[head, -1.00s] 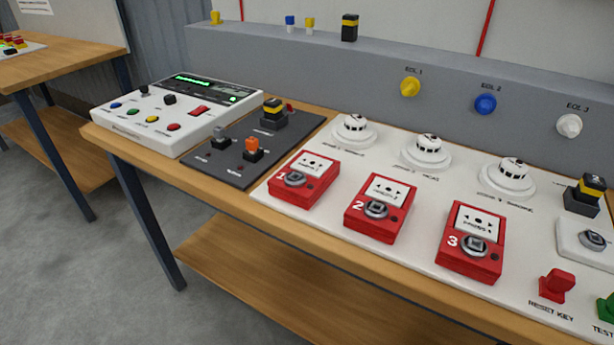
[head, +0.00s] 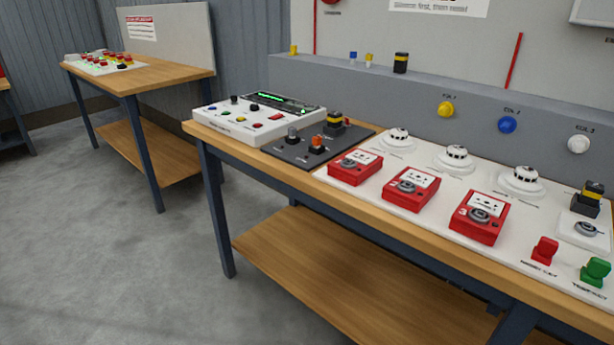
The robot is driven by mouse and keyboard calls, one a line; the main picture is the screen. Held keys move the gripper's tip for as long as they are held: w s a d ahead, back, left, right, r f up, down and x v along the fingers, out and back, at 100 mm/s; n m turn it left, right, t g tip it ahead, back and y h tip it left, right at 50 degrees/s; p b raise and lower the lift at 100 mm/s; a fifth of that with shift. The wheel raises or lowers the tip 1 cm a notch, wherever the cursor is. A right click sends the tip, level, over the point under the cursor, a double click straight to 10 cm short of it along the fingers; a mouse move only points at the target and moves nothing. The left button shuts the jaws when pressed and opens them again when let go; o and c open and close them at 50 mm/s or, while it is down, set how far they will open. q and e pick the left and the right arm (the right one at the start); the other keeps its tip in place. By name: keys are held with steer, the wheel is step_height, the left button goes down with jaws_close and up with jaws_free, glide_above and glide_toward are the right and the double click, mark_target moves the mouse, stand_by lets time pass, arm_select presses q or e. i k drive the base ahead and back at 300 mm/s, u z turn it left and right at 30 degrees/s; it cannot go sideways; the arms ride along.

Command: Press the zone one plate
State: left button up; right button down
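The zone one call point is a red box (head: 338,174) with a white press plate (head: 356,160), leftmost in a row of three on the white board. A round grey key piece sits on its lower front. Beside it are the call points marked 2 (head: 410,188) and 3 (head: 479,217), also red with white plates. All three lie face up on the bench. Neither of my grippers shows in the head view.
A white control panel (head: 235,127) and a dark switch plate (head: 296,150) are left of the call points. White detectors (head: 455,158) stand behind them. Red (head: 543,250) and green (head: 595,271) keys are at right. Grey floor (head: 150,270) is clear in front.

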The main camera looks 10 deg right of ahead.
mark_target(363, 159)
steer(key=u, duration=0.25)
steer(key=k, duration=0.5)
steer(key=u, duration=0.8)
steer(key=i, duration=0.95)
steer(key=z, duration=0.65)
steer(key=i, duration=0.8)
steer(key=z, duration=0.85)
